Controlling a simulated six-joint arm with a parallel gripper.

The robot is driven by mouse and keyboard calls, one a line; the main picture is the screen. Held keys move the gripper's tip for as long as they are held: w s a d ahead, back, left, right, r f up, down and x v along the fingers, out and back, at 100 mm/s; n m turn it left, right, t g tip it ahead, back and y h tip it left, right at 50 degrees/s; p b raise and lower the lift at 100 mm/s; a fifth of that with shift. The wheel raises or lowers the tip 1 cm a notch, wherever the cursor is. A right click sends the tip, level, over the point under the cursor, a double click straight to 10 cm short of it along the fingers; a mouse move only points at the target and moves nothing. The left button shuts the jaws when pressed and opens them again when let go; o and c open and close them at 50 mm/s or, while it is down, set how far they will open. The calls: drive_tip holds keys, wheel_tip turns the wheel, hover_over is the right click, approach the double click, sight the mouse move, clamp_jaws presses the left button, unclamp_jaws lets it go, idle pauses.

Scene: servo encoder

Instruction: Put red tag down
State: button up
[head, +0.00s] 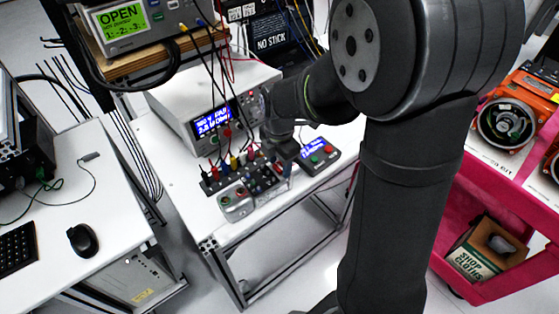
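My gripper (284,155) points down over the white bench (240,232), just above the cluster of small parts. It is small and dark here, and the arm partly covers it, so I cannot tell whether its fingers are open or shut. I cannot make out a red tag for certain. Small red spots show among the plugs and buttons near the gripper, too small to identify. A fixture with terminals and connectors (268,180) stands below the gripper. A small grey box with a red button (236,203) sits at its left front.
A white power supply (205,105) with cables stands behind the parts. A black box with a blue display (319,155) lies right of the gripper. The pink cart (450,238) with orange motors (512,118) stands right. A desk with a mouse (82,240) is left.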

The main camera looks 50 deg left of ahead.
sight(280, 166)
drive_tip(key=shift+r, duration=0.15)
wheel_tip(280, 166, up, 12)
idle(0.7)
wheel_tip(280, 166, down, 13)
drive_tip(key=shift+r, duration=1.9)
